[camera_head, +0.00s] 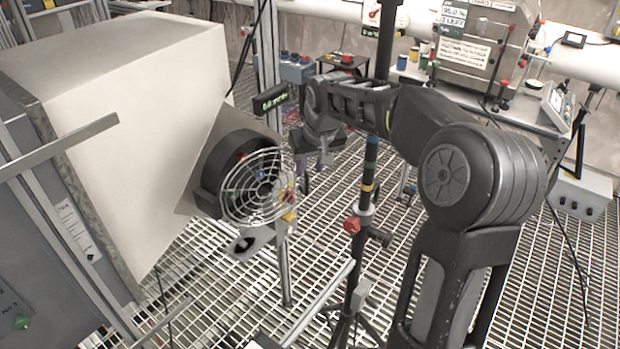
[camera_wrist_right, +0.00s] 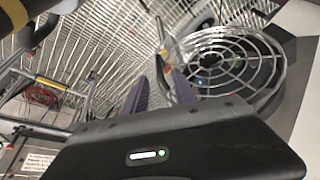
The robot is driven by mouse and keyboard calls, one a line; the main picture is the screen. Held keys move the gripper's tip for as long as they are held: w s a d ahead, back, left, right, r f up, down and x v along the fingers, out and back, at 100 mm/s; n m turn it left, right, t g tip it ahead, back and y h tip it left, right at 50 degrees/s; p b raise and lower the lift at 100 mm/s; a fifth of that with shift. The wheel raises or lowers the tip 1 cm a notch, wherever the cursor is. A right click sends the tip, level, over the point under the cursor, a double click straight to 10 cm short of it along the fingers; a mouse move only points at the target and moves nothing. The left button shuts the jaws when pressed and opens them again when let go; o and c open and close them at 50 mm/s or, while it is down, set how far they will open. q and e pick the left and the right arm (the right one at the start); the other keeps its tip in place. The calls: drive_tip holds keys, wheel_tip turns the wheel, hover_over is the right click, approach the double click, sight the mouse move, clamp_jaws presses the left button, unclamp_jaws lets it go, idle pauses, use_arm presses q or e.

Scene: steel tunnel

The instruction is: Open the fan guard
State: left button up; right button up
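The fan guard (camera_head: 257,187) is a round wire grille with concentric rings. It sits at the front of a black round fan housing (camera_head: 217,163) on the side of a large white box. I cannot tell whether it is fully flush with the housing. It also shows at the right of the wrist view (camera_wrist_right: 232,62). My right gripper (camera_head: 314,167) is to the right of the guard in the head view. In the wrist view its two fingers (camera_wrist_right: 158,92) are apart, with nothing visibly held, left of the guard's rim. My left gripper is in neither view.
The white box (camera_head: 125,95) fills the left side. A dark pole with coloured bands (camera_head: 369,170) stands close to my right arm. A small box with knobs (camera_head: 297,68) is behind the fan. A bench with equipment (camera_head: 490,95) is at the back right. The floor is metal grating.

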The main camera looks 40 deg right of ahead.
sight(308, 178)
drive_tip(key=shift+w+d+f, duration=0.15)
drive_tip(key=shift+w+f, duration=0.05)
drive_tip(key=shift+f, duration=0.3)
drive_tip(key=p+x, duration=0.2)
drive_tip(key=x, duration=0.5)
drive_tip(key=shift+c, duration=0.2)
drive_tip(key=shift+r, duration=0.1)
clamp_jaws()
idle(0.9)
